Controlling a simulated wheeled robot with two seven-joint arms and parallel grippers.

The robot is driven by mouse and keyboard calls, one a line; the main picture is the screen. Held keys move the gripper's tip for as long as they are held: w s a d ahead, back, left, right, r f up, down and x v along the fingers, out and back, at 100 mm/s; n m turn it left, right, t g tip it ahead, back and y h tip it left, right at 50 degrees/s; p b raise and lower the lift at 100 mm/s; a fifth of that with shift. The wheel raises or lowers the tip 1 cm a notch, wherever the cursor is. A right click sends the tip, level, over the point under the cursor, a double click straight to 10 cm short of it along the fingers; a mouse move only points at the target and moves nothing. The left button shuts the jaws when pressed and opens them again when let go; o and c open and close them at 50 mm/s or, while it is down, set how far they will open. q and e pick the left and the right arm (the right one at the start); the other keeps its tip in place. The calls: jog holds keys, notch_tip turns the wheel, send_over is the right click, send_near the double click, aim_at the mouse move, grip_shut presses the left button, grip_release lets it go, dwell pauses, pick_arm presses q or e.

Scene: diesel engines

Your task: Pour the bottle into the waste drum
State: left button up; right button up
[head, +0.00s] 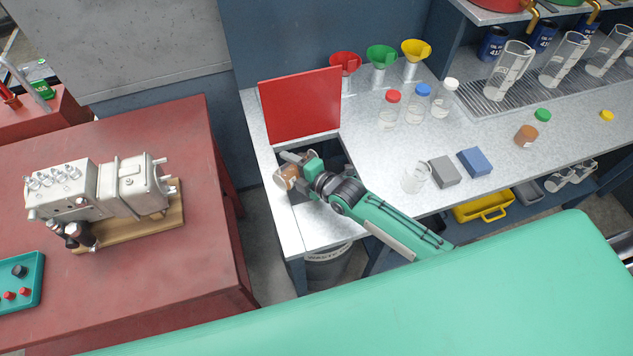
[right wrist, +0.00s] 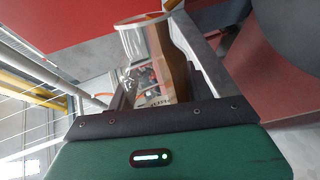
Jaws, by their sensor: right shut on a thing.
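My right gripper (head: 296,163) is shut on a small clear bottle (head: 287,178) with brown content. The bottle is tilted onto its side over the square opening in the grey bench top. In the right wrist view the bottle (right wrist: 158,50) lies between the fingers, its brown content along one side and its clear rim at the far end. The waste drum (head: 328,264) stands under the bench below the opening; only part of its side shows, with lettering. I cannot tell whether liquid is running out. My left gripper is not in view.
A red lid (head: 301,104) stands upright behind the opening. A clear beaker (head: 415,177), a grey block (head: 444,171) and a blue block (head: 474,163) lie right of my arm. Capped bottles (head: 417,104) and funnels (head: 381,61) stand behind. A red table (head: 180,290) is at left.

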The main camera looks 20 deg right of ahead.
jog(key=shift+w+d+f+m+y+b, duration=0.15)
jog(key=shift+f+m+y+b, duration=0.25)
jog(key=shift+m+b, duration=0.45)
dwell(1.5)
jog(key=shift+d+r+m+g, duration=0.15)
jog(key=shift+r+m+g, duration=0.15)
jog(key=shift+m, duration=0.15)
dwell(0.5)
